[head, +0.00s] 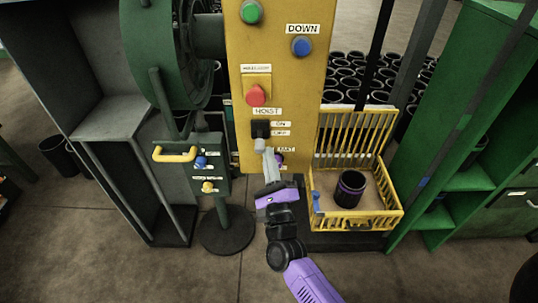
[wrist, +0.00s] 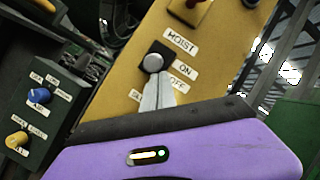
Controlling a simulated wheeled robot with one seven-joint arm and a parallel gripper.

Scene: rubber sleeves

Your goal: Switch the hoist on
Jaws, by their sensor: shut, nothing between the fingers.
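The hoist switch (head: 261,129) is a black plate with a grey round-ended lever, on the yellow panel under the HOIST label. ON and OFF labels sit to its right, ON above OFF. In the head view the lever's grey knob (head: 260,146) shows at the plate's lower edge. In the wrist view the knob (wrist: 153,62) stands out before the black plate. I cannot tell for sure which setting it is in. My gripper (head: 268,153) is shut and empty, its fingertips (wrist: 156,82) just below the knob. Whether they touch it is unclear.
Above the switch are a red button (head: 256,95), a blue DOWN button (head: 302,46) and a green button (head: 251,12). A purple knob (head: 279,159) sits close below right. A yellow basket (head: 395,212) stands right, a control box (head: 208,150) left.

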